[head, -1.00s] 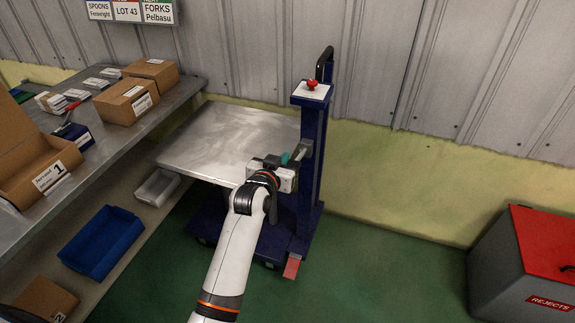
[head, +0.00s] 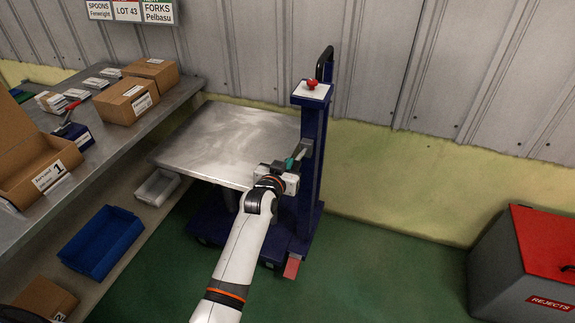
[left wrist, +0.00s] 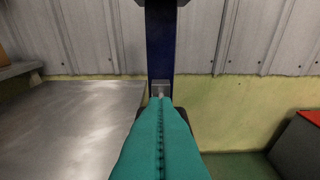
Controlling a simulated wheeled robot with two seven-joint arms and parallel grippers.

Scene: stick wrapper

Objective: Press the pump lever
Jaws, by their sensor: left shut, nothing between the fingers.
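A blue lift cart with a column (head: 311,190) stands by the wall. A short grey lever (head: 303,150) sticks out from the column, above the level of its steel platform. In the left wrist view, the lever's grey mount (left wrist: 160,88) is straight ahead on the column. My left gripper (head: 291,162) has teal fingers, shut and empty, just in front of the lever. In the left wrist view the fingertips (left wrist: 160,103) cover the lever's near end, so I cannot tell whether they touch it. My right gripper is not in view.
The steel platform (head: 225,140) is bare, left of the column. A red knob (head: 311,84) tops the column, and a red pedal (head: 292,268) is at its base. A workbench with boxes (head: 128,101) is at left. A rejects bin (head: 525,270) is at right.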

